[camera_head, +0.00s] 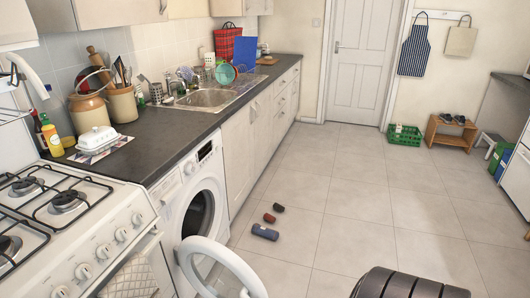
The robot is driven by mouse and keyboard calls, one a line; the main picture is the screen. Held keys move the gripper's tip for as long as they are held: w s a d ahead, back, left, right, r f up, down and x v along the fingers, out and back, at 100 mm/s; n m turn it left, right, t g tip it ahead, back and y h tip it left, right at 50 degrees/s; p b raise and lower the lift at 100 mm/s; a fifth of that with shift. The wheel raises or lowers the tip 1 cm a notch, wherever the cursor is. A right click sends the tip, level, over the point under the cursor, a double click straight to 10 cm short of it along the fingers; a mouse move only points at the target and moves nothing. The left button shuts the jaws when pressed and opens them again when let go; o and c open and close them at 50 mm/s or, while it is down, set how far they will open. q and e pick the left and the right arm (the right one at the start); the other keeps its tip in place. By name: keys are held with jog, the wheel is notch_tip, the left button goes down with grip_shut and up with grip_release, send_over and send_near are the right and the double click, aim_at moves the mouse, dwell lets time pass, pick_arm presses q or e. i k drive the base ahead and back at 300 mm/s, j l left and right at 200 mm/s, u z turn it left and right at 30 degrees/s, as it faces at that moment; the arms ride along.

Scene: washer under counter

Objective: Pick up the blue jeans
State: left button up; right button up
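A small blue bundle (264,232), which looks like rolled or folded blue cloth and may be the jeans, lies on the tiled floor in the head view. It is just right of the washing machine (194,205).
The washer's round door (233,262) stands open, jutting over the floor before the bundles. A stove (75,225) and long counter (155,125) line the left. A green crate (404,136) and wooden shoe rack (451,132) stand at the back right. The middle floor is clear.

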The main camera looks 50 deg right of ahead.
aim_at(262, 231)
jog(key=i+l, duration=0.1)
jog(key=l, duration=0.35)
jog(key=i+l, duration=0.1)
jog(key=l, duration=0.35)
jog(key=i+l, duration=0.15)
jog(key=l, duration=0.35)
jog(key=i+l, duration=0.1)
jog(key=l, duration=0.35)
jog(key=i+l, duration=0.1)
jog(key=l, duration=0.35)
jog(key=i+l, duration=0.1)
jog(key=l, duration=0.35)
